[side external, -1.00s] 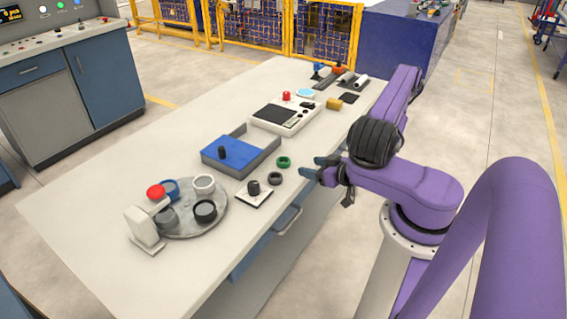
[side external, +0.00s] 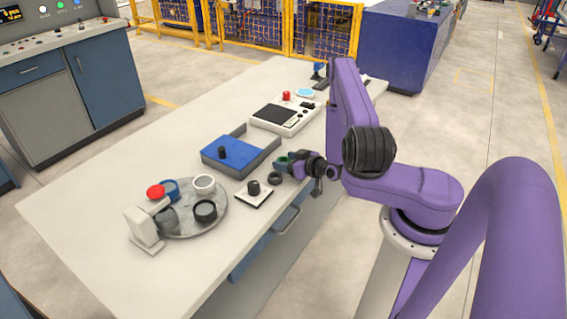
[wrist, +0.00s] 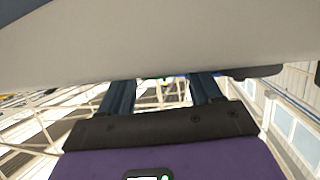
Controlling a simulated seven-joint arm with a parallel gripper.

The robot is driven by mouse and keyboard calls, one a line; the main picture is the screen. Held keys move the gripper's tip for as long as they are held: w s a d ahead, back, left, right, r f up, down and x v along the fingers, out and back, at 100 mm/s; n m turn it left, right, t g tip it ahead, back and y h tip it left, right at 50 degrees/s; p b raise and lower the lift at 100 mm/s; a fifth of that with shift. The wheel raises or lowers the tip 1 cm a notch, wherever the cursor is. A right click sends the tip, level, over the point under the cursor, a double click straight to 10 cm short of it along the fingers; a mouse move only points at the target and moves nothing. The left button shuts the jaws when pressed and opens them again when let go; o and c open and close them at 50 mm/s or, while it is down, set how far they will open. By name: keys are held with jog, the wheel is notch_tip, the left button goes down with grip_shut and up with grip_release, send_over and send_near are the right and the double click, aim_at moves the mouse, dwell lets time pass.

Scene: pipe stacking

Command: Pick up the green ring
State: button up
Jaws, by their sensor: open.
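The green ring (side external: 282,161) lies on the light table near its right edge in the side view, partly covered by my gripper. My gripper (side external: 290,160) is open, with its fingers low over the table at the ring. I cannot tell whether the fingers touch it. In the wrist view, the two dark fingers of my gripper (wrist: 162,88) stand apart, and a thin sliver of the green ring (wrist: 160,76) shows between them at the table's edge. Nothing is seen held.
A dark ring (side external: 275,178) lies close by, beside a white plate with a black peg (side external: 253,188). A blue tray (side external: 222,158) is to the left. A round grey plate (side external: 190,228) bears several cups. A control box (side external: 283,116) stands behind.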

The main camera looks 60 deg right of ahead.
jog(key=shift+w, duration=0.1)
jog(key=c, duration=0.8)
